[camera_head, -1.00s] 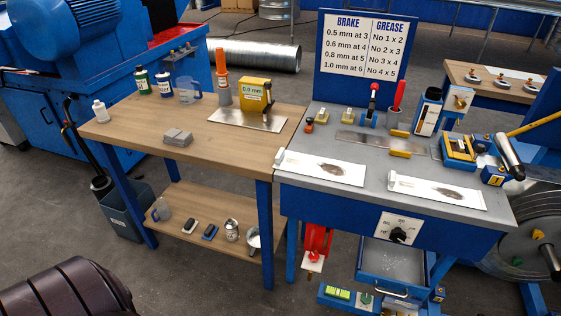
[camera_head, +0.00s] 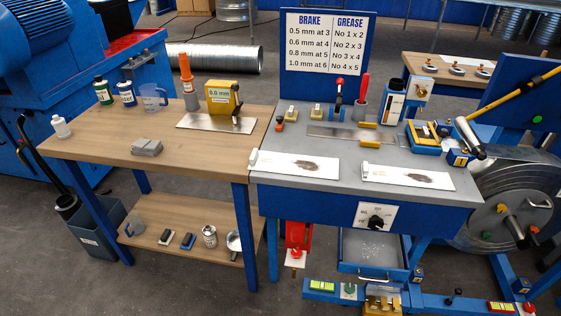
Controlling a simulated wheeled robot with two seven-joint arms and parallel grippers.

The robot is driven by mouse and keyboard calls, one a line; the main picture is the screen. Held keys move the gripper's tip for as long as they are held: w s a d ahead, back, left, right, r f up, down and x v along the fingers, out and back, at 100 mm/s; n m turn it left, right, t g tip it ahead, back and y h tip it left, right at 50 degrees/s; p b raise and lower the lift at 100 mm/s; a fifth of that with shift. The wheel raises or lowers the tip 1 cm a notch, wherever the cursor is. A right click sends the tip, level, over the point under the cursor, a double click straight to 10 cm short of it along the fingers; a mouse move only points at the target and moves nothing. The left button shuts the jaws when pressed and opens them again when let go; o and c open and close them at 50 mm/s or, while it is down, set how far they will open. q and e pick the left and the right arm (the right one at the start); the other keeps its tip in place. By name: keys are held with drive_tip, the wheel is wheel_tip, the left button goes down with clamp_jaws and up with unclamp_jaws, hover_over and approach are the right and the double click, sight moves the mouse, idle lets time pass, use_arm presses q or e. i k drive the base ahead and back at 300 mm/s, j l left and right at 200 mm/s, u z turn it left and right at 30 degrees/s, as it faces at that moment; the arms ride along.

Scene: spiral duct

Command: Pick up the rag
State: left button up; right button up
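The rag (camera_head: 147,147) appears to be the small folded grey cloth on the wooden workbench (camera_head: 200,160), left of the middle of its top. It lies flat and nothing covers it. Neither of my grippers shows in the head view, so nothing of mine is near the rag.
A white bottle (camera_head: 61,126) is at the left. A grey-topped bench (camera_head: 330,190) with an open drawer (camera_head: 375,250) adjoins on the right. Bare floor lies in front.

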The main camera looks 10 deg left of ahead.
sight(142, 146)
drive_tip(key=u, duration=1.25)
